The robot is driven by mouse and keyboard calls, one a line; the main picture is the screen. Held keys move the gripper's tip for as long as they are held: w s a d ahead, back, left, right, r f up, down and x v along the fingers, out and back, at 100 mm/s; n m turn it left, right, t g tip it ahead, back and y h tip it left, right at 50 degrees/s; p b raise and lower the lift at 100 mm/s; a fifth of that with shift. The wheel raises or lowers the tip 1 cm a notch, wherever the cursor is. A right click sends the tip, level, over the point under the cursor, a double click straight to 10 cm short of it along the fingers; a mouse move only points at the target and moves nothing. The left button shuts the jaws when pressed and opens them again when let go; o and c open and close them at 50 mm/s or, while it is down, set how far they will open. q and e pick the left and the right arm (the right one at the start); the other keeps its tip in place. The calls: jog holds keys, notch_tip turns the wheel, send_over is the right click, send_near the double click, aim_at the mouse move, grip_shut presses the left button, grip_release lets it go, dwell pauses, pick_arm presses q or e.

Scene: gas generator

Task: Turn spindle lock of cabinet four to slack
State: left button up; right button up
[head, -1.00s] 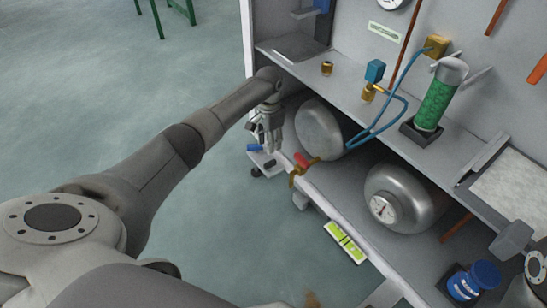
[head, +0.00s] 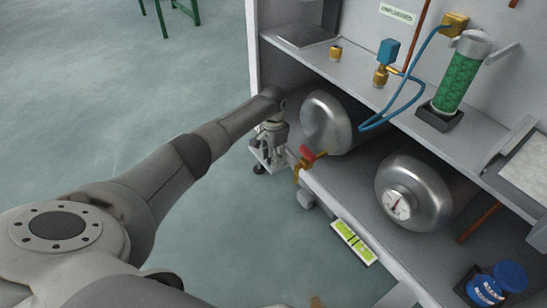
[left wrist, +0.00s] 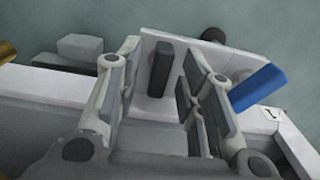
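My left gripper (head: 268,150) is at the lower left corner of the cabinet (head: 290,170), above a small white bracket with a castor. In the left wrist view its two fingers (left wrist: 160,75) are apart. An upright dark grey block (left wrist: 161,68) shows between them, with space on both sides; contact is not seen. A blue bar (left wrist: 257,88) lies slanted just right of the right finger. I cannot tell which of these parts is the spindle lock, nor which number the cabinet has. My right gripper is not in view.
A red-handled brass valve (head: 307,155) sticks out just right of the gripper. Two metal tanks (head: 327,120) (head: 410,195) fill the lower shelf. A blue container (head: 495,285) stands at lower right.

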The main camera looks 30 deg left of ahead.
pick_arm(q)
jog(key=shift+c, duration=0.3)
grip_shut()
